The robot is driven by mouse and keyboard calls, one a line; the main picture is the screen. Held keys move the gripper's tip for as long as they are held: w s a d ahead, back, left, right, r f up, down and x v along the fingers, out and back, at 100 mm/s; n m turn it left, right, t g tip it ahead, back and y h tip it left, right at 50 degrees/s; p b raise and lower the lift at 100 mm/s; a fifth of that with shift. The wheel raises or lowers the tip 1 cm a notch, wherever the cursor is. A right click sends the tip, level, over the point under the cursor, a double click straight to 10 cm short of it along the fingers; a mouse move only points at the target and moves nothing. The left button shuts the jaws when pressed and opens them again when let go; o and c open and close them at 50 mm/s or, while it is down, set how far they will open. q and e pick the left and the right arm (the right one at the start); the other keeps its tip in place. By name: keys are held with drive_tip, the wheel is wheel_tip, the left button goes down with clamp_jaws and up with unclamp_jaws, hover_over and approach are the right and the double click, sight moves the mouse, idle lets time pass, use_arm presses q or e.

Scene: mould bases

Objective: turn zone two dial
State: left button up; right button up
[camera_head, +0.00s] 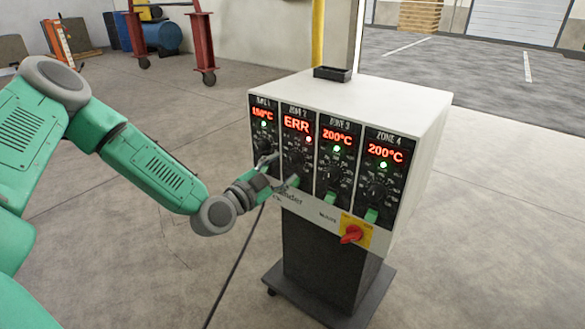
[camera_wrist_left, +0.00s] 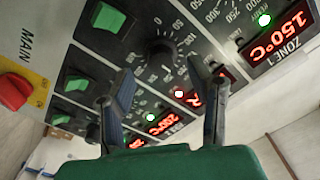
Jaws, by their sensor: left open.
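The zone two dial (camera_wrist_left: 161,52) is a round black knob with a printed scale, seen between and beyond my fingertips in the left wrist view. In the head view the zone two dial (camera_head: 297,160) sits below the red ERR display (camera_head: 296,124), partly covered by my gripper. My left gripper (camera_head: 281,170) is open in front of the lower part of the panel. In the left wrist view its two fingers (camera_wrist_left: 168,92) are spread apart with nothing held. Contact with the dial cannot be told. My right gripper is not in view.
The white controller box (camera_head: 385,97) stands on a dark wheeled base. Zone 3 (camera_head: 337,135) and zone 4 (camera_head: 385,153) panels read 200°C. A red main switch (camera_head: 351,234) is below. A black cable hangs to the floor.

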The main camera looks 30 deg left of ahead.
sight(290, 163)
use_arm(q)
drive_tip(key=shift+w+d+b, duration=0.15)
drive_tip(key=shift+w+b, duration=0.3)
drive_tip(key=shift+w, duration=1.65)
clamp_jaws()
